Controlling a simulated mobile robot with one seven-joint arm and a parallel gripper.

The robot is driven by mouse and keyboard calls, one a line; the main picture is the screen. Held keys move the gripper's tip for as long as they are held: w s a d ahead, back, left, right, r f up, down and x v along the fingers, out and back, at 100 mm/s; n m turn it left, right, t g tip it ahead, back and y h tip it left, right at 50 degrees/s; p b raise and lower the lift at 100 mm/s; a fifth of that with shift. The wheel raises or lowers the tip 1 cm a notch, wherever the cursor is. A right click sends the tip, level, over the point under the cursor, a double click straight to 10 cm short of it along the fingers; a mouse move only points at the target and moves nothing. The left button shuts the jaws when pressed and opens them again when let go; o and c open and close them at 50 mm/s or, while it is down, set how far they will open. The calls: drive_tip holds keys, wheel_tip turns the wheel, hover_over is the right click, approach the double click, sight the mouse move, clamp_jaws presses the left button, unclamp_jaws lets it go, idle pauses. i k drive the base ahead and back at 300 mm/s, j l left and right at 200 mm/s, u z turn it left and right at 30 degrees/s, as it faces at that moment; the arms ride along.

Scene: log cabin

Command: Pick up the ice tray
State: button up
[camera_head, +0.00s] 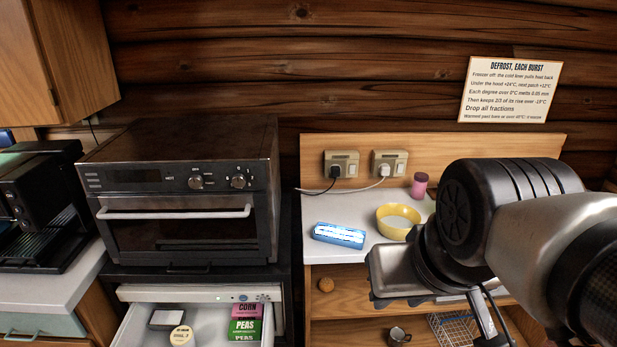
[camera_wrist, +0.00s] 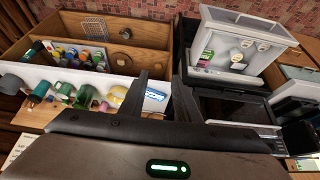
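The ice tray (camera_head: 340,235) is a blue, rectangular tray with a pale, whitish top. It lies flat on the white counter (camera_head: 325,212), near its front left edge. In the wrist view the ice tray (camera_wrist: 155,97) shows small, between my two dark fingers and beyond them. My gripper (camera_wrist: 160,78) has its fingers apart with nothing between them. It is clear of the tray. In the head view my arm and wrist fill the lower right, and the fingertips cannot be made out there.
A yellow bowl (camera_head: 397,222) and a pink jar (camera_head: 419,185) stand right of the tray. A black oven (camera_head: 185,190) stands left, above an open freezer drawer (camera_head: 213,320) holding packets. Wall sockets (camera_head: 341,163) with cords are behind. Shelves below the counter hold a mug (camera_head: 398,335).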

sight(337, 234)
drive_tip(key=i+l, duration=0.15)
drive_tip(key=l, duration=0.2)
drive_tip(key=i+l, duration=0.2)
drive_tip(key=l, duration=0.15)
drive_tip(key=i+l, duration=0.15)
drive_tip(key=i, duration=0.25)
drive_tip(key=i+l+z, duration=0.1)
drive_tip(key=i, duration=0.25)
